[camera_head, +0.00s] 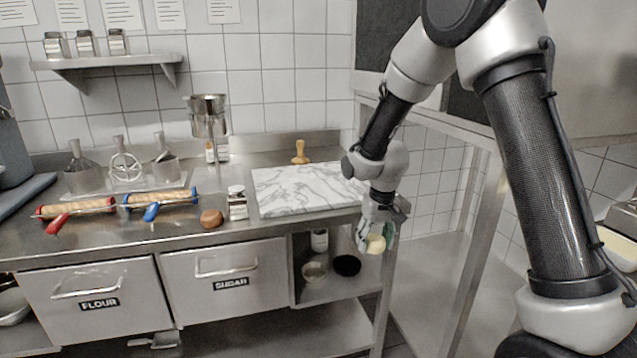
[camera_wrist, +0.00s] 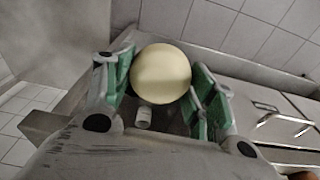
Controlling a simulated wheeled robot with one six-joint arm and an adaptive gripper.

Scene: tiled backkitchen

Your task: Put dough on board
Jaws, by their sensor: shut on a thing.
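The dough is a pale yellow ball (camera_wrist: 161,74) between the green pads of my gripper (camera_wrist: 163,88) in the wrist view. In the head view the dough (camera_head: 376,244) shows at the tip of my gripper (camera_head: 374,238), which points down in front of the counter's right end. The gripper is shut on the dough. The board is a white marble slab with grey veins (camera_head: 300,190) lying flat on the steel counter. Its top is bare, and its right end is partly hidden by my arm. The dough is lower in the picture than the board, to its right.
A wooden stamp (camera_head: 300,153) stands behind the board. The counter (camera_head: 130,232) has a front edge near my gripper.

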